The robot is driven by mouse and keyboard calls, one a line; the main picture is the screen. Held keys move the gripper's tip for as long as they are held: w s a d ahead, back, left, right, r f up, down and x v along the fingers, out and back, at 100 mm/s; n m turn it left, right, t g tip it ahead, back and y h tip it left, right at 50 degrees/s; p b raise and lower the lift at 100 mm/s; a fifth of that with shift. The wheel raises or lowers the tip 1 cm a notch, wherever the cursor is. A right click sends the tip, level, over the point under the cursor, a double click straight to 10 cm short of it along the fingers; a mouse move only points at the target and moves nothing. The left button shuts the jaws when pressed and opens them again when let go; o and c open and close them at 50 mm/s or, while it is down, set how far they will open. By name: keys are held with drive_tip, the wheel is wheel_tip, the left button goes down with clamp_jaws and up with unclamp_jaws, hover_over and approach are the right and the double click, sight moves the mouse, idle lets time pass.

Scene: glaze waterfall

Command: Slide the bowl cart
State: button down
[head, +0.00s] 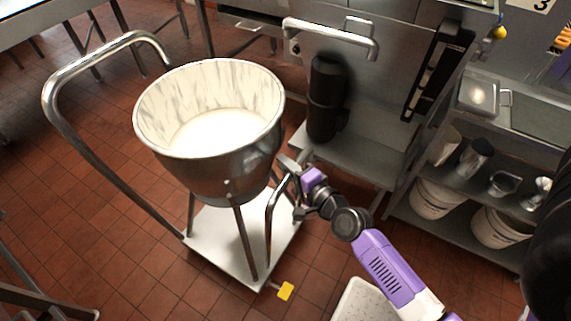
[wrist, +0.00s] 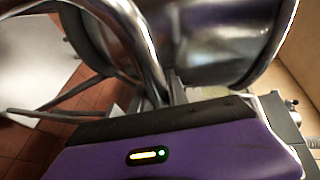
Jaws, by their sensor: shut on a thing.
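The bowl cart has a white flat deck (head: 215,245) and a bent steel push handle (head: 62,110) on its left side. A large steel bowl (head: 225,165) with pale contents stands on legs above the deck. My gripper (head: 290,188) reaches in from the lower right and is shut on a steel handle bar (head: 270,215) at the cart's right side, just beside the bowl. In the wrist view the bar (wrist: 145,45) runs up close to the gripper, with the bowl's shiny side (wrist: 225,45) behind it. The fingertips are mostly hidden there.
A yellow pedal (head: 285,291) sticks out at the deck's front corner. A steel machine with a black cylinder (head: 326,95) stands close behind on the right. Shelves with white buckets (head: 435,195) are at the right. Open tiled floor (head: 110,240) lies to the left.

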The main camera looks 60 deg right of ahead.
drive_tip(key=shift+f, duration=0.15)
drive_tip(key=c, duration=1.3)
unclamp_jaws()
drive_tip(key=v, duration=0.8)
drive_tip(key=shift+b, duration=0.4)
drive_tip(key=shift+w, duration=0.1)
